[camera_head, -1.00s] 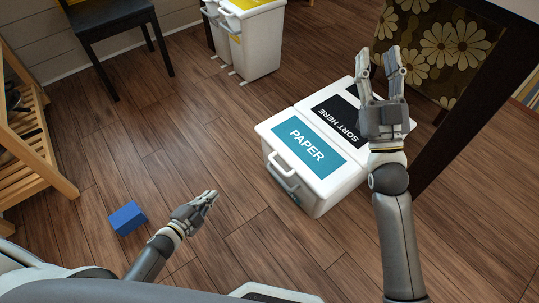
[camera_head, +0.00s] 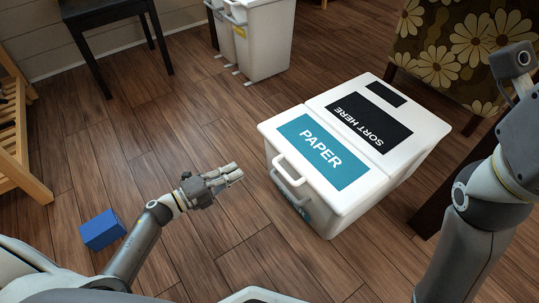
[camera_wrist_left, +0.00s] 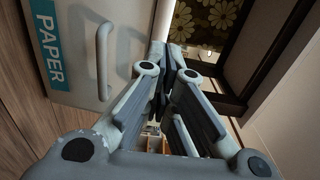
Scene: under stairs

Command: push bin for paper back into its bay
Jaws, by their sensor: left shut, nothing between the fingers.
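The white paper bin (camera_head: 293,119) shows a teal PAPER label on top and a looped handle (camera_head: 290,170) on its front. Behind it is the white SORT HERE unit (camera_head: 422,117), with black panels on top; a seam runs between the two. How far the bin stands out of its bay is unclear. My left gripper (camera_head: 236,174) is shut and empty, in front of the bin to the left of the handle, apart from it. In the left wrist view its fingers (camera_wrist_left: 172,65) are closed, with the bin (camera_wrist_left: 75,80) and handle at left. My right arm is at the right edge, its gripper out of frame.
A blue box (camera_head: 102,230) lies on the wooden floor at left. White bins (camera_head: 262,45) stand at the back, beside a dark chair (camera_head: 105,18). A wooden rack (camera_head: 15,150) is at far left. Floral fabric (camera_head: 450,50) and a dark leg (camera_head: 440,200) are right of the unit.

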